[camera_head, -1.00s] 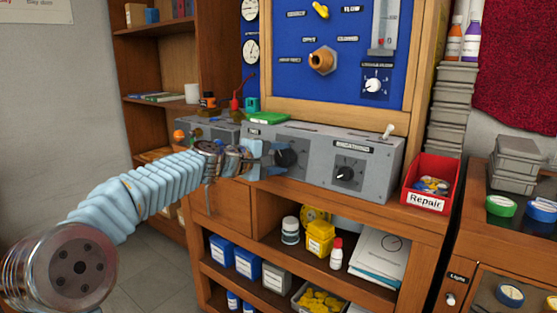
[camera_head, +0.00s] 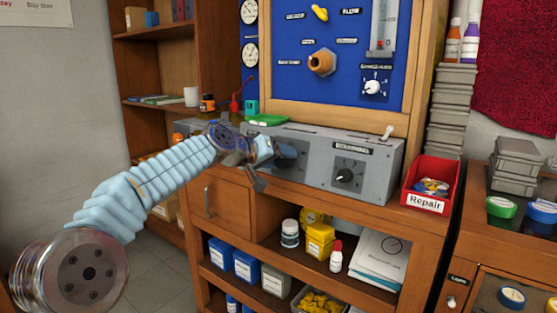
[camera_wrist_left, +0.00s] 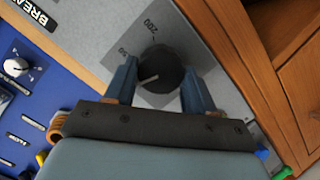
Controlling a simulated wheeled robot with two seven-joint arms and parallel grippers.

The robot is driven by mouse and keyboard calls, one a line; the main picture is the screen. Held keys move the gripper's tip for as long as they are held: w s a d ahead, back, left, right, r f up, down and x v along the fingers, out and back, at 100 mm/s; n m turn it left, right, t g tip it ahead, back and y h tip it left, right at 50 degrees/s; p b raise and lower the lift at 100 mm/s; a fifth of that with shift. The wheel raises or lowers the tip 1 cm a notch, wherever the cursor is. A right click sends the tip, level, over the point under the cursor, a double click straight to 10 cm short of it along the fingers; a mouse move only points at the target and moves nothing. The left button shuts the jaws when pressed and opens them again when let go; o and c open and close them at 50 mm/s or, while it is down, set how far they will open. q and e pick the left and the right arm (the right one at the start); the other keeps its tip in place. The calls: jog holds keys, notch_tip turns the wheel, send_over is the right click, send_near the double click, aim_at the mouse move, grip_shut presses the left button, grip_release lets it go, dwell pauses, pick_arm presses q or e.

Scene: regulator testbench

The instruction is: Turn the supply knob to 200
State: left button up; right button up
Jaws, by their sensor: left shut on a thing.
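The supply knob (camera_wrist_left: 158,78) is a black round knob on the left part of the grey console, marked here by its place. In the head view it (camera_head: 288,152) is partly hidden by my left gripper (camera_head: 273,152). In the left wrist view my left gripper (camera_wrist_left: 159,70) has one finger on each side of the knob and is shut on it. A white line on the knob points left in that view. The printed 200 (camera_wrist_left: 151,29) lies above the knob, beside the dial. My right gripper is not in view.
A red Repair bin (camera_head: 430,187) stands at the console's right end. A blue panel (camera_head: 285,63) with gauges and fittings rises behind. A drawer handle (camera_head: 207,203) is below my left arm.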

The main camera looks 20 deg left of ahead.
pick_arm(q)
jog(key=m, duration=0.2)
jog(key=m+y, duration=0.1)
jog(key=m, duration=0.1)
jog(key=shift+d+f+m+b, duration=0.15)
jog(key=shift+d+m+b, duration=0.05)
jog(key=shift+m+b, duration=0.2)
jog(key=m+y+b, duration=0.1)
jog(key=m, duration=0.2)
jog(key=shift+s+d+m+t, duration=0.1)
jog(key=shift+d+m+t, duration=0.05)
jog(key=shift+m+t, duration=0.2)
jog(key=m, duration=0.2)
jog(key=m+y+b, duration=0.1)
jog(key=m, duration=0.1)
jog(key=shift+d+f+m+t, duration=0.1)
jog(key=shift+f+m+t, duration=0.05)
jog(key=shift+m+t, duration=0.15)
jog(key=m+t+y+b, duration=0.1)
jog(key=m, duration=0.3)
jog(key=shift+s, duration=0.1)
jog(key=o, duration=1)
jog(key=shift+o, duration=0.2)
